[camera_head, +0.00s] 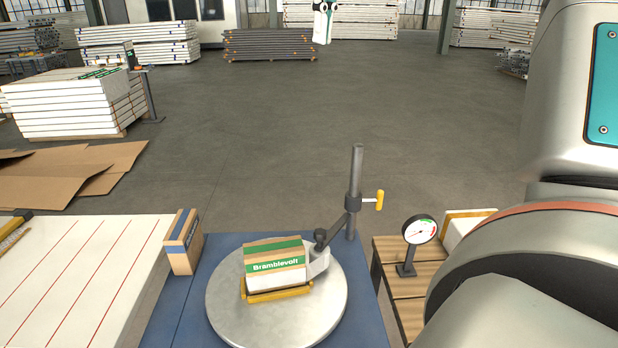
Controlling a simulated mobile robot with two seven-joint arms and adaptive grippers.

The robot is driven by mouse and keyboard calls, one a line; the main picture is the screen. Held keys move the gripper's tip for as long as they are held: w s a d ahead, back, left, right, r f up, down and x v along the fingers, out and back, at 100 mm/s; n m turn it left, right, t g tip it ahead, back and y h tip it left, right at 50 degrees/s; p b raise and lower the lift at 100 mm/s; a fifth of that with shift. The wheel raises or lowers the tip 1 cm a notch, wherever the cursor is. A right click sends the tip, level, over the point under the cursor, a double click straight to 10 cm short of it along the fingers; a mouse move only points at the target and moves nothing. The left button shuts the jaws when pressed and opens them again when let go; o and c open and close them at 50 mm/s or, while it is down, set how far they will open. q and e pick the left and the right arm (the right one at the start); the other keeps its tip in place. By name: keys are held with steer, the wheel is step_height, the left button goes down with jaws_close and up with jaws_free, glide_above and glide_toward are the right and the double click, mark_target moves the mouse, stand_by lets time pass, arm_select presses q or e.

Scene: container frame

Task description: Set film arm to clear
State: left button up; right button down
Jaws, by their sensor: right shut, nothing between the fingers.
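The film arm (335,230) is a dark bar on an upright grey post (356,170). It slants down and left from a collar with a yellow handle (380,200) to a dark knob and a pale film roll (319,262). The roll end is right beside a tan and white box (275,265) with green bands, labelled Bramblevolt. The box sits on a round grey turntable (235,315); a yellow piece lies along its front. My right arm fills the right side, near the camera; its gripper fingers are not visible. My left arm and gripper are not in view.
A dial gauge (420,230) stands on a slatted wooden surface (392,275) right of the blue base (190,300). A small box (184,242) stands at the left, beside a white red-lined panel (80,280). Open floor lies beyond; stacked panels (65,105) stand farther off.

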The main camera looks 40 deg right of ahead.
steer(key=w+f+g+b, duration=0.1)
steer(key=w+f+b, duration=0.4)
steer(key=f, duration=0.7)
steer(key=w+f+g+b, duration=0.2)
steer(key=f+b, duration=0.5)
steer(key=f, duration=0.5)
steer(key=w+f+g+b, duration=0.1)
steer(key=w+f+b, duration=0.35)
steer(key=f, duration=0.85)
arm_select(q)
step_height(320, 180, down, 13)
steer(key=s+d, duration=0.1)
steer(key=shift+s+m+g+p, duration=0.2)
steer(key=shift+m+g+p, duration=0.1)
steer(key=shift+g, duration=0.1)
arm_select(e)
steer(key=s+f, duration=0.7)
steer(key=f, duration=0.2)
steer(key=shift+s+d, duration=0.15)
steer(key=shift+s, duration=0.1)
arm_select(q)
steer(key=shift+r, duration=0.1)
arm_select(e)
steer(key=shift+d, duration=0.1)
